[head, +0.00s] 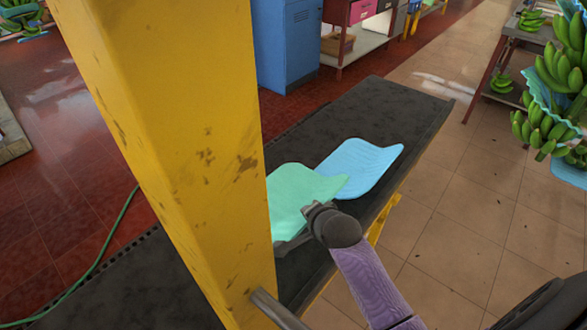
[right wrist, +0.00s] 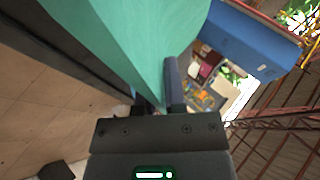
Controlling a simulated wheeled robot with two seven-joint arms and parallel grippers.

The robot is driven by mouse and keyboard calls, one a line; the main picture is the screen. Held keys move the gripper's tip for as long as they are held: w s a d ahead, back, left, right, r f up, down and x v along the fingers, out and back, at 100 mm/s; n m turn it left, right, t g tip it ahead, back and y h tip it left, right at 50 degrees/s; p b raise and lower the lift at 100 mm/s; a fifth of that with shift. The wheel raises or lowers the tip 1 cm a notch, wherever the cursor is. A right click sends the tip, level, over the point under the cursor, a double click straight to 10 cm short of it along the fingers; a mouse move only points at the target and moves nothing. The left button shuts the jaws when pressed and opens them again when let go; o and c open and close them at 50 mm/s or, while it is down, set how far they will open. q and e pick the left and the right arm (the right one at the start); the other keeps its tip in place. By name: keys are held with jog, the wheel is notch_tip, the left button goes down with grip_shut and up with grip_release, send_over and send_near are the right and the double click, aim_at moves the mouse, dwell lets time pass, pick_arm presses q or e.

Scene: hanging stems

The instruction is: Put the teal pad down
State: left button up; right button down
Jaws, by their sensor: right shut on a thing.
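The teal pad (head: 300,195) is a thin, slightly curved sheet over the dark bench (head: 400,100). In the head view its far right corner overlaps a light blue pad (head: 362,166). My right gripper (head: 312,209) is shut on the teal pad's near right edge. In the right wrist view the teal pad (right wrist: 150,40) fills the upper middle, between the fingers of the gripper (right wrist: 158,98). I cannot tell whether its underside touches the bench. The yellow post hides its left part in the head view. My left gripper is not in view.
A scuffed yellow post (head: 190,150) stands in front of the bench at left. The bench's far end is bare. Green banana bunches (head: 556,90) hang at the right. A blue cabinet (head: 288,45) stands behind. Tiled floor (head: 460,190) lies open to the right.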

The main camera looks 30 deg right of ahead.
jog(key=shift+w+a, duration=0.2)
jog(key=b, duration=0.5)
send_over(304, 252)
notch_tip(304, 252, down, 10)
jog(key=shift+f, duration=0.2)
jog(key=shift+r, duration=0.15)
jog(key=c, duration=0.7)
grip_release()
